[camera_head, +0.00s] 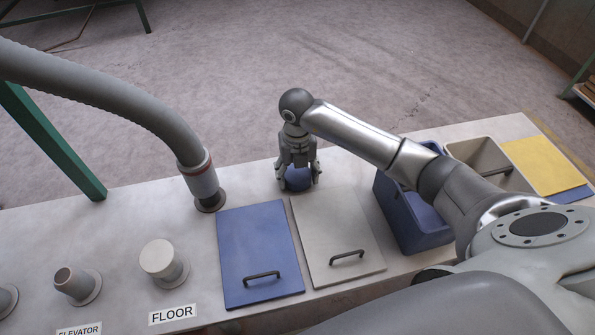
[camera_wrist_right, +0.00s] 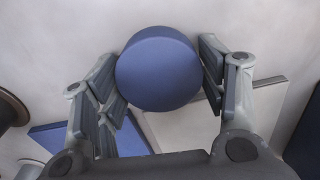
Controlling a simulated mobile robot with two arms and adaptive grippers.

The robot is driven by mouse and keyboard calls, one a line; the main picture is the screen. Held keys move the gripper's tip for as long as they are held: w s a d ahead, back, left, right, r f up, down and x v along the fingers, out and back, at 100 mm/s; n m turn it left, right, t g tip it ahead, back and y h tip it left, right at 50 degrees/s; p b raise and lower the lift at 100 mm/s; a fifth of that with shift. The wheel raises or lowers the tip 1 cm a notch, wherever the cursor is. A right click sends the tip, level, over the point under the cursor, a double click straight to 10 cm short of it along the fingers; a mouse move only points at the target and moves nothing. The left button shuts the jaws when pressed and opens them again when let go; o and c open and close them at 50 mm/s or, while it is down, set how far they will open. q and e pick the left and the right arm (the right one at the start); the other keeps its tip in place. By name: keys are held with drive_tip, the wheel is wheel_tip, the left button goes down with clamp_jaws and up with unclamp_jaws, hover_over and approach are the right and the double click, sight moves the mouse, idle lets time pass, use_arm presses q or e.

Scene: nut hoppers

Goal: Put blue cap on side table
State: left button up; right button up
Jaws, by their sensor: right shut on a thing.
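The blue cap (camera_head: 297,181) is a round, flat-faced disc. It sits between the fingers of my right gripper (camera_head: 298,173), over the far side of the pale table (camera_head: 120,215), just behind the beige lid. In the right wrist view, the fingers stand on both sides of the cap (camera_wrist_right: 157,70), and the gripper is shut on it. I cannot tell whether the cap touches the tabletop. My left gripper is not in view. No separate table can be made out for certain as the side table.
A blue lid (camera_head: 258,250) and a beige lid (camera_head: 338,230) with handles lie on the table. A blue bin (camera_head: 415,225) and a beige bin (camera_head: 485,155) stand to the right. A thick hose (camera_head: 110,98) joins a port at the left. A capped pipe (camera_head: 160,258) stands by the FLOOR label.

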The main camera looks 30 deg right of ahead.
sight(297, 174)
drive_tip(key=shift+f, duration=0.2)
drive_tip(key=o, duration=0.8)
drive_tip(key=shift+o, duration=0.2)
drive_tip(key=shift+r, duration=0.1)
drive_tip(key=shift+r, duration=0.3)
wheel_tip(297, 174, up, 12)
drive_tip(key=b, duration=0.1)
drive_tip(key=shift+f+b, duration=0.2)
drive_tip(key=shift+b, duration=0.15)
drive_tip(key=shift+a, duration=0.1)
